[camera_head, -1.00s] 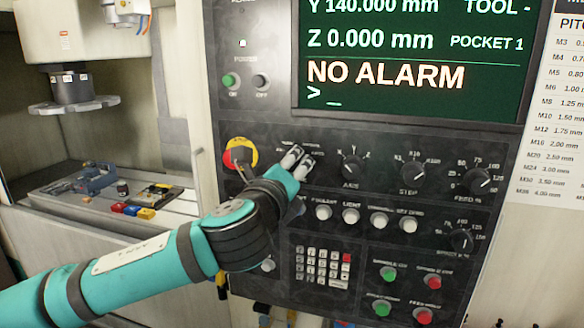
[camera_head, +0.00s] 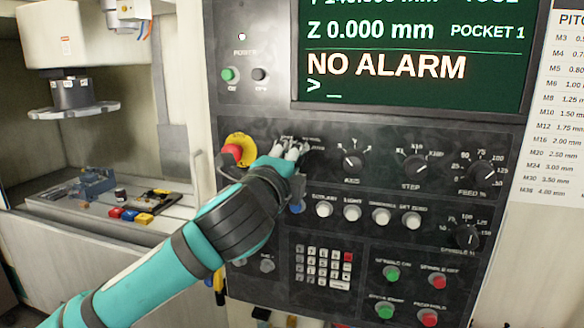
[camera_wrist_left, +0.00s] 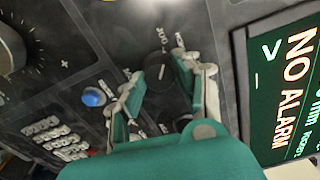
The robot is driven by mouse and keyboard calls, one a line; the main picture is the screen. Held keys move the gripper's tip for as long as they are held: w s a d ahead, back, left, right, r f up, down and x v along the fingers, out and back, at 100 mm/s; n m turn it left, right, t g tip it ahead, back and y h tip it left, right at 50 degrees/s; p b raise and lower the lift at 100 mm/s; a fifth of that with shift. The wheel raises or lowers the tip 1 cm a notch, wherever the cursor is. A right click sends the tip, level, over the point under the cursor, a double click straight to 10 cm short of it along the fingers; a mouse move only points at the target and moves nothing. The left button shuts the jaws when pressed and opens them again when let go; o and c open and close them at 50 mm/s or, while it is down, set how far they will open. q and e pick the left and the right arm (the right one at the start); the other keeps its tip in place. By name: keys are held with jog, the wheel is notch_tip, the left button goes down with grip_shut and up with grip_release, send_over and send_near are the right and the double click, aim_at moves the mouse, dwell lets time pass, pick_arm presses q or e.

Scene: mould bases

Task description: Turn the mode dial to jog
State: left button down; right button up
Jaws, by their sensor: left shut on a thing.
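The black mode dial (camera_wrist_left: 158,72) sits on the dark control panel, with a pale pointer line on its face. In the left wrist view, small white lettering lies on the panel beyond it, partly too blurred to read. My left gripper (camera_wrist_left: 160,88) has its two pale fingers on either side of the dial, shut on it. In the head view, my left gripper (camera_head: 290,151) is at the panel's upper left, and its fingers hide the dial. Some label marks show just above the fingertips. My right gripper is in neither view.
The red emergency stop (camera_head: 233,152) on its yellow ring is close left of the gripper. The axis dial (camera_head: 350,163) is to the right. A row of white buttons (camera_head: 352,212) and a blue button (camera_wrist_left: 93,97) lie below. The screen (camera_head: 410,60) reads NO ALARM.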

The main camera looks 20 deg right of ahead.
pick_arm(q)
jog(key=shift+f+n, duration=0.1)
jog(key=shift+n, duration=0.5)
jog(key=c, duration=0.9)
grip_release()
jog(key=shift+v, duration=6)
